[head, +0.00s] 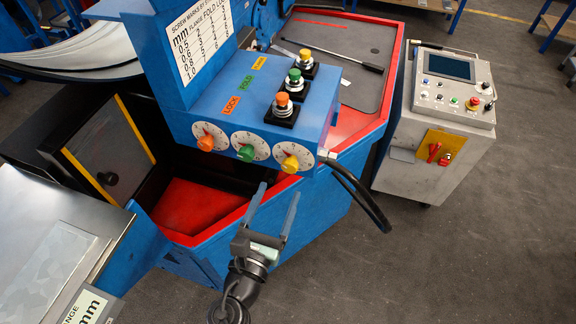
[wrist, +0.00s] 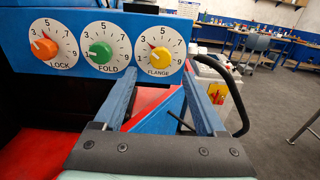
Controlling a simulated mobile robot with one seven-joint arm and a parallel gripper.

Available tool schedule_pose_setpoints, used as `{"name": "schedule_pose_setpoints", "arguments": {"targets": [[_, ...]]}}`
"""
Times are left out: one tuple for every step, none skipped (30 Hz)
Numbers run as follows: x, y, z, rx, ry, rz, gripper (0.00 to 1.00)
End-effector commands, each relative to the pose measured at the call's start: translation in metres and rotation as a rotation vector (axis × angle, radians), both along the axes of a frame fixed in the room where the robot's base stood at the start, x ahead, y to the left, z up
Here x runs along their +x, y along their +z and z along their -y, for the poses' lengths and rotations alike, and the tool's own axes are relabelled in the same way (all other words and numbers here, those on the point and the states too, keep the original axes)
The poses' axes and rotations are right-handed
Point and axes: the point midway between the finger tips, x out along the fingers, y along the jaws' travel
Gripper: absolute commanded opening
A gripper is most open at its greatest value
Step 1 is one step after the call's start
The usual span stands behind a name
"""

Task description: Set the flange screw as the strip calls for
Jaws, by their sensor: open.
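The flange screw is a yellow knob (wrist: 160,58) on a white dial marked FLANGE, the rightmost of three. It also shows in the head view (head: 291,163). A small red mark at its upper left seems to lie between 1 and 3; I cannot read it exactly. My gripper (head: 276,192) is open and empty, below and in front of the flange dial, apart from it. In the wrist view my fingers (wrist: 158,74) point toward the panel, their tips under that dial. A chart (head: 200,38) lists mm against FLANGE, FOLD and LOCK. A cut-off label (head: 88,307) ends in "mm"; its number is out of view.
The green FOLD knob (wrist: 101,52) and orange LOCK knob (wrist: 44,47) sit left of the flange knob. Three push buttons, one orange (head: 282,99), stand on the blue box above. A black cable (head: 357,190) hangs at its right. A grey control cabinet (head: 434,140) stands farther right.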

Motion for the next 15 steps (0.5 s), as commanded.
{"name": "schedule_pose_setpoints", "arguments": {"targets": [[0.012, 0.003, 0.004, 0.000, -0.002, 0.002, 0.73], [0.018, 0.003, 0.006, 0.000, -0.003, 0.002, 0.73], [0.025, 0.003, 0.008, 0.000, -0.002, 0.002, 0.73], [0.030, 0.002, 0.010, -0.001, -0.001, 0.002, 0.73], [0.035, 0.002, 0.012, 0.000, -0.002, 0.002, 0.73], [0.041, 0.002, 0.014, 0.000, -0.002, 0.002, 0.73], [0.045, 0.002, 0.015, 0.001, -0.002, 0.003, 0.73], [0.049, 0.001, 0.016, 0.002, -0.001, 0.002, 0.73], [0.053, 0.001, 0.017, 0.000, 0.000, 0.002, 0.73], [0.056, 0.001, 0.018, 0.001, 0.000, 0.001, 0.73], [0.058, 0.001, 0.019, 0.001, 0.000, 0.001, 0.73], [0.060, 0.001, 0.020, 0.001, 0.000, 0.001, 0.73], [0.062, 0.001, 0.020, 0.001, 0.000, 0.001, 0.73], [0.063, 0.001, 0.021, 0.001, 0.000, 0.001, 0.73], [0.064, 0.001, 0.021, 0.002, 0.000, 0.002, 0.73]]}}
